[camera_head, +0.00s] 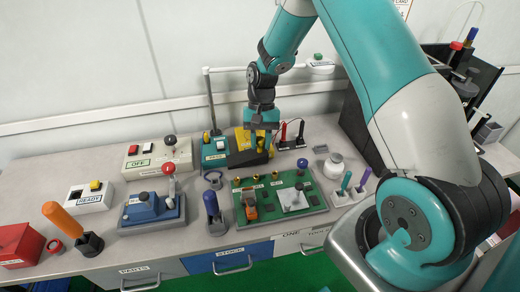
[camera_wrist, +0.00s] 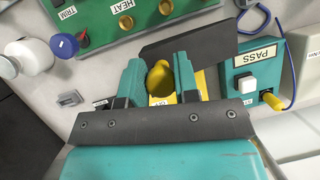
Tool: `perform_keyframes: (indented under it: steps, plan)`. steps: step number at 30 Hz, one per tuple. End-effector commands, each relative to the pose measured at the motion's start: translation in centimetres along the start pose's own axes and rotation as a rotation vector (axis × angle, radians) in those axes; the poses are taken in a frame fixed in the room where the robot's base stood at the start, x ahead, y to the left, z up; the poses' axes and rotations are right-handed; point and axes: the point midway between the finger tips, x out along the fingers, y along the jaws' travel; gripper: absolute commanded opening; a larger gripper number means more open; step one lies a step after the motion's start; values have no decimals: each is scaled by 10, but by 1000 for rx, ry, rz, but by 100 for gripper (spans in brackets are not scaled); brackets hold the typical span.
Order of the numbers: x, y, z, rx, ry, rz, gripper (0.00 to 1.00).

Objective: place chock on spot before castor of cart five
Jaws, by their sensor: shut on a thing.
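My gripper (camera_head: 262,128) points down at the back middle of the bench. In the wrist view its teal fingers (camera_wrist: 158,75) are shut on a yellow handheld thing (camera_wrist: 160,83) with a dark round face and a small white label. Yellow parts (camera_head: 243,139) show beside the gripper in the head view, by a dark sloped stand (camera_head: 250,157). The dark slab of this stand (camera_wrist: 195,38) lies just beyond the fingers in the wrist view. Whether the yellow thing touches the stand, I cannot tell. No cart, castor or chock can be made out in either view.
A teal box labelled PASS (camera_wrist: 252,80) stands close beside the gripper. A green board (camera_head: 279,196) with brass knobs lies in front. A white jar (camera_head: 333,165), a blue lever unit (camera_head: 152,208) and an orange-handled tool (camera_head: 62,219) also stand on the crowded bench.

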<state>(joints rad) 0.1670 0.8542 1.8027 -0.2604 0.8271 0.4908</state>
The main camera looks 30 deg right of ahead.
Motion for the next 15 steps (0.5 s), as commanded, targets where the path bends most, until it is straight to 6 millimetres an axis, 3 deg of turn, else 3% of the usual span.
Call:
perform_keyframes:
  steps: [7, 15]
  plan:
    - [30, 2, -12, 1, -2, 0, 0]
    - [33, 2, -14, 0, 0, 0, 0]
